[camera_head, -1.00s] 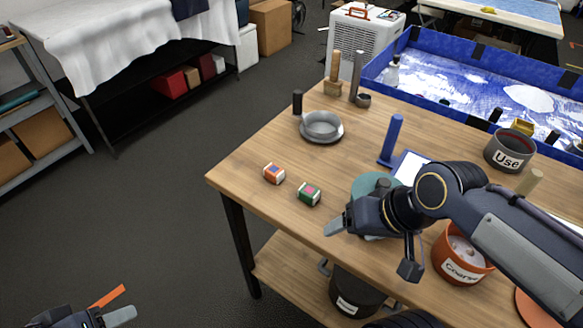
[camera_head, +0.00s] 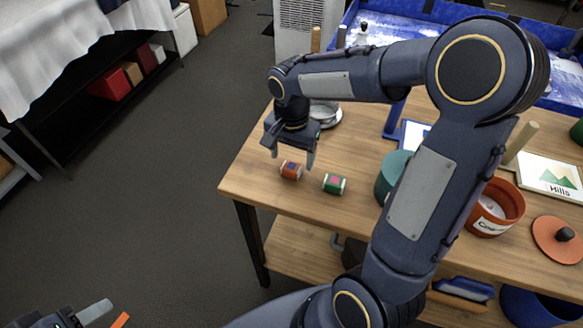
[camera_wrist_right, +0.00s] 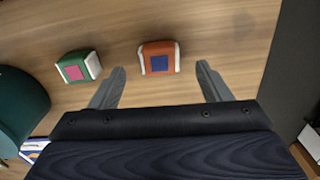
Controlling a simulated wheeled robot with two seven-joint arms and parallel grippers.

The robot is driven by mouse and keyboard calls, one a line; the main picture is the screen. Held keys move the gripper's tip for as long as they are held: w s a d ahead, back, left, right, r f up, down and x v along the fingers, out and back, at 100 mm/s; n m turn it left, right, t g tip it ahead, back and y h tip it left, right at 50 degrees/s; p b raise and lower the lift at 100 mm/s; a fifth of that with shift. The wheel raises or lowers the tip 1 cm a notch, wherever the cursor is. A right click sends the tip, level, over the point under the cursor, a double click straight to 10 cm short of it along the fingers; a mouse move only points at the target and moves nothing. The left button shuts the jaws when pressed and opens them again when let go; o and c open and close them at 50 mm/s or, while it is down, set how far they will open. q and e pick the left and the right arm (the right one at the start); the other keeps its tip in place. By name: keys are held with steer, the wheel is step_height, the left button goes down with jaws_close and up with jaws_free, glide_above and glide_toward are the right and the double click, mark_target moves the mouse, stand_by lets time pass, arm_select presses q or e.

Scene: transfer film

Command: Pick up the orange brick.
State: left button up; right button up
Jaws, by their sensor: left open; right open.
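The orange brick (camera_head: 291,170) lies on the wooden table near its left corner. It has pale ends and a blue square on one face. My right gripper (camera_head: 291,160) is open and hangs just above the orange brick, its fingers pointing down. In the right wrist view the orange brick (camera_wrist_right: 159,58) shows ahead of the gap between the open fingers (camera_wrist_right: 162,80), apart from them. My left gripper (camera_head: 105,316) is open and empty at the bottom left, off the table and only partly in view.
A green brick (camera_head: 334,184) with a pink square lies right of the orange one; it also shows in the right wrist view (camera_wrist_right: 78,66). A teal container (camera_head: 391,176) and an orange pot (camera_head: 494,211) stand further right. My right arm hides part of the table.

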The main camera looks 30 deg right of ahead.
mark_target(292, 170)
steer(key=shift+a+f, duration=0.1)
steer(key=shift+f, duration=1.3)
steer(key=c, duration=1.1)
steer(key=shift+o, duration=0.2)
steer(key=shift+r, duration=0.1)
